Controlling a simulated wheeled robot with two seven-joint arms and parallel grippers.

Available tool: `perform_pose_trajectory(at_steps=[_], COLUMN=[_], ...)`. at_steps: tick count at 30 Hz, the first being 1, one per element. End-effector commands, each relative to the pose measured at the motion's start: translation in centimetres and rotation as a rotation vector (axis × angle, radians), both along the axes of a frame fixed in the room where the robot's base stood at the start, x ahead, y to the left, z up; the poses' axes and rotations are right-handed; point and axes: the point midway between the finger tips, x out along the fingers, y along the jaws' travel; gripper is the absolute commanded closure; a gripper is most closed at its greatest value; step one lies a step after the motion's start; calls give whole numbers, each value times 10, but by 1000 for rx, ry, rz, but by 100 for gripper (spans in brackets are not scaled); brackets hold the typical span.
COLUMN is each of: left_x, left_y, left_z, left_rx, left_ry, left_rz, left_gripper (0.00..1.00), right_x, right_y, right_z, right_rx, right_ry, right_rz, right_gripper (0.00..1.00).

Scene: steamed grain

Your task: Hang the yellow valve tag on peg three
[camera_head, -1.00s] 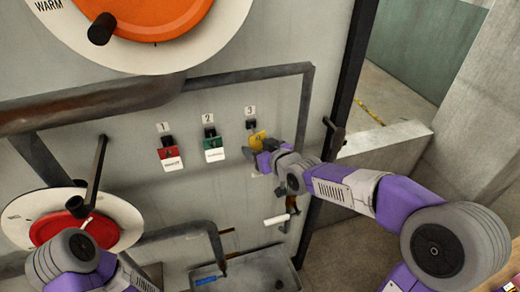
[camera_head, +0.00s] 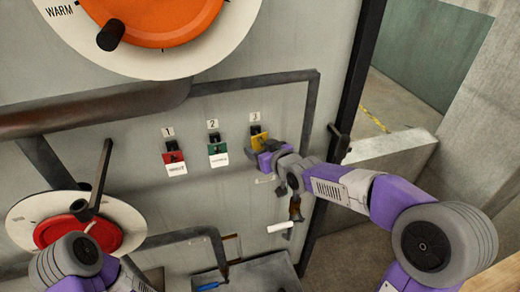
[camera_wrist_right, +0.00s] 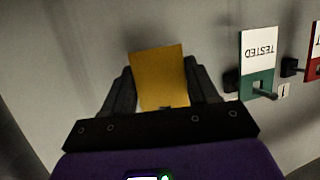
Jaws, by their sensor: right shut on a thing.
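The yellow valve tag (camera_head: 260,141) is at the panel under the label 3, overlapping the lower part of peg three (camera_head: 256,130). I cannot tell whether its hole is around the peg. My right gripper (camera_head: 257,153) is shut on the tag. In the right wrist view the yellow tag (camera_wrist_right: 158,72) stands between the two fingers (camera_wrist_right: 160,92), its face blank. A red tag (camera_head: 174,162) hangs on peg one and a green tag (camera_head: 218,154) on peg two. The green tag (camera_wrist_right: 257,60) also shows in the wrist view, reading TESTED. My left gripper is out of frame; only its arm shows.
A dark pipe (camera_head: 264,77) runs above and right of the pegs. A red dial (camera_head: 78,234) with a lever is at lower left, an orange dial (camera_head: 155,20) above. A grey tray (camera_head: 262,272) with a blue-handled item is below. The black panel edge (camera_head: 345,100) stands at right.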

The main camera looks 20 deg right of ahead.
Motion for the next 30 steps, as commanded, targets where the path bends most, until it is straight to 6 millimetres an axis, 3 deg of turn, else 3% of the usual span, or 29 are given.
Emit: perform_pose_trajectory(at_steps=[5,6,12,23,30], left_x=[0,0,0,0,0], left_y=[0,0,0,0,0], left_z=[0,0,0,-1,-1], left_rx=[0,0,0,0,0], left_ry=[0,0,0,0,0], left_rz=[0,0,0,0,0], left_gripper=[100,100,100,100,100], right_x=[0,0,0,-5,-35], right_y=[0,0,0,-2,-12], right_z=[0,0,0,2,15], right_rx=[0,0,0,1,-1], right_ry=[0,0,0,-2,-2], right_rz=[0,0,0,-1,-2], right_gripper=[72,40,12,12,12])
